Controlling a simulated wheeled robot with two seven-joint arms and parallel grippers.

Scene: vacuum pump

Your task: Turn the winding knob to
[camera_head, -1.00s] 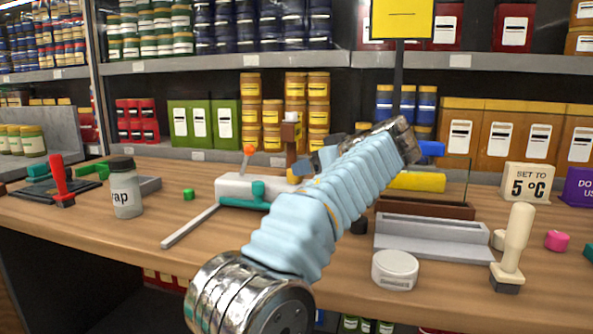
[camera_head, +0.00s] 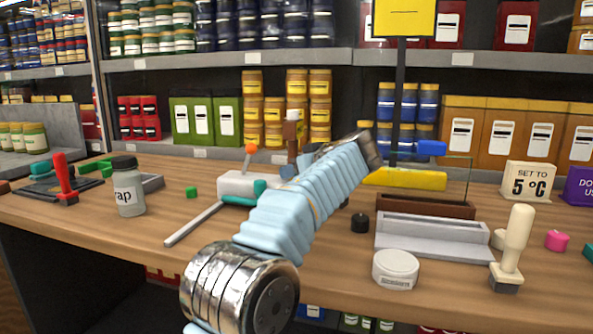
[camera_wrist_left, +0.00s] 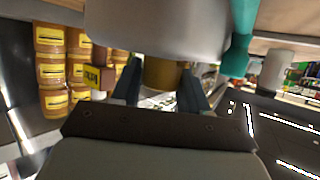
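A white machine body with teal parts (camera_head: 236,184) stands on the bench in the head view, with an orange-tipped lever on top and a long grey bar in front. In the left wrist view its pale body (camera_wrist_left: 160,25) fills the top. A gold cylindrical knob (camera_wrist_left: 163,75) juts from it. My left gripper (camera_head: 290,169) is at the body's right end, largely hidden by my arm. In the left wrist view my left gripper (camera_wrist_left: 163,84) is open, one finger on each side of the knob. Any contact is hard to judge. My right gripper is not in view.
A brown post (camera_head: 291,130) rises behind the machine. A labelled jar (camera_head: 128,188) stands left. A grey tray (camera_head: 430,240), a white round tin (camera_head: 395,268) and a cream-handled stamp (camera_head: 512,250) are right. A small black cylinder (camera_head: 360,223) stands between.

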